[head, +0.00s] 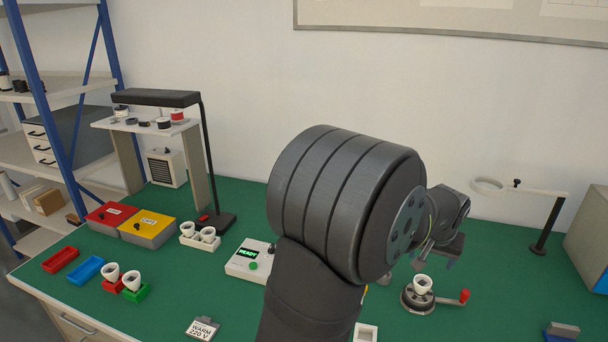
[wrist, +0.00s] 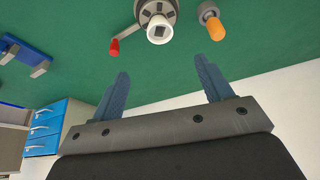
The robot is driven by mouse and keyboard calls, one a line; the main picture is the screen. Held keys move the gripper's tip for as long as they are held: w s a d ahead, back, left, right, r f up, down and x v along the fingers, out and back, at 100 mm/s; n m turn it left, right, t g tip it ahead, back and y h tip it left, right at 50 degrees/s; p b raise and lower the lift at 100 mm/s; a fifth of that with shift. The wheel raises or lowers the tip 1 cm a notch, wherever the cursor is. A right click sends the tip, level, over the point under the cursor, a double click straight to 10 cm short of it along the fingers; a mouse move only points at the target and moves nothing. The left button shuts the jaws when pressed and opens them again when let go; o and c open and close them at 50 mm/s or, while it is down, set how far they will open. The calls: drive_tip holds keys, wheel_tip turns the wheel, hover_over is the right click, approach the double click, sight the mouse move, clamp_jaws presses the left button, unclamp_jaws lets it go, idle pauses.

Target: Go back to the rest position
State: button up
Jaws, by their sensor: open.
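My gripper (head: 440,245) is in the air over the right part of the green bench, partly behind my own arm in the head view. In the wrist view its two blue-grey fingers (wrist: 165,85) stand wide apart with nothing between them. A round dark fixture (head: 418,301) holding a white cup (head: 422,284) stands on the bench below the gripper. In the wrist view the cup (wrist: 160,30) lies beyond the fingertips, apart from them. An orange-capped object (wrist: 215,28) is beside it there.
The fixture's red-knobbed handle (head: 464,296) sticks out right. A ring on a stand (head: 540,240) rises behind. A white box with a lit READY display (head: 248,260) and white cups in holders (head: 200,236) are left.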

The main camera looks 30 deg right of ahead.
drive_tip(key=x, duration=1.6)
drive_tip(key=shift+r, duration=0.15)
drive_tip(key=v, duration=1.7)
approach(423, 282)
drive_tip(key=x, duration=0.8)
drive_tip(key=shift+s+a+f, duration=0.1)
drive_tip(key=shift+a+f, duration=0.15)
drive_tip(key=shift+f, duration=0.15)
wheel_tip(423, 282, up, 3)
drive_tip(key=shift+r, duration=0.15)
